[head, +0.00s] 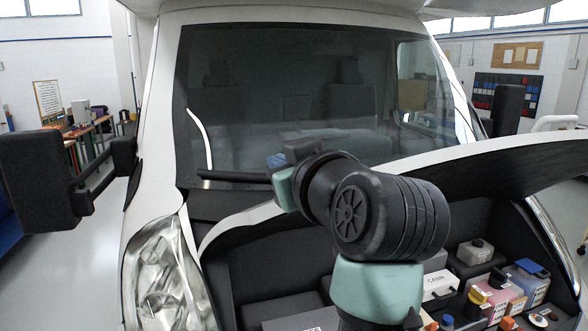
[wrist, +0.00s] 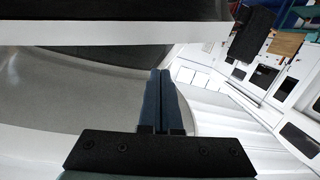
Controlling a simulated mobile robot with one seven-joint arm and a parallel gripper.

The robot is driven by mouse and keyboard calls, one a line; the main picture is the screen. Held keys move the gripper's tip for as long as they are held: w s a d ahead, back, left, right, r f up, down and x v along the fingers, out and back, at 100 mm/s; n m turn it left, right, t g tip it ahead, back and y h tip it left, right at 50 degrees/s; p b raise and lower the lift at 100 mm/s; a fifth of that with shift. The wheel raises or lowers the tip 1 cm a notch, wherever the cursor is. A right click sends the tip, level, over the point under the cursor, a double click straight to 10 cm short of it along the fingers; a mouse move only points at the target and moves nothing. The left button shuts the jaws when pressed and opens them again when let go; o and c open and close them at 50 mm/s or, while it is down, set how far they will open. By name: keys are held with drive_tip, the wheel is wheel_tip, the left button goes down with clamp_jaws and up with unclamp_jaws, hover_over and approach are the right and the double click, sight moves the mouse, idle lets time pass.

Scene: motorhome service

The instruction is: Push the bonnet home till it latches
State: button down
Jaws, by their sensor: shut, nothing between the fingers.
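The white bonnet (head: 478,152) stands raised in the head view, its dark underside showing at the right and its edge sweeping down to the left above the open front bay (head: 250,285). My gripper (head: 276,161) is in front of the windscreen near the bonnet's left part, with my arm hiding the middle of the bonnet. In the wrist view my gripper's fingers (wrist: 161,73) are together and empty. A white edge with a dark area above it crosses that view beyond them; I cannot tell whether they touch it. The latch cannot be made out.
The bay holds a white box (head: 440,284), a pink bottle (head: 500,300) and several caps. A headlight (head: 165,275) is at the left, and a black mirror (head: 45,180) juts out beyond it. The windscreen (head: 290,100) rises behind my gripper.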

drive_tip(key=f, duration=0.1)
drive_tip(key=d+f+p, duration=0.1)
drive_tip(key=s+f, duration=0.1)
drive_tip(key=shift+d+f, duration=0.15)
drive_tip(key=shift+f, duration=0.15)
drive_tip(key=shift+d, duration=0.1)
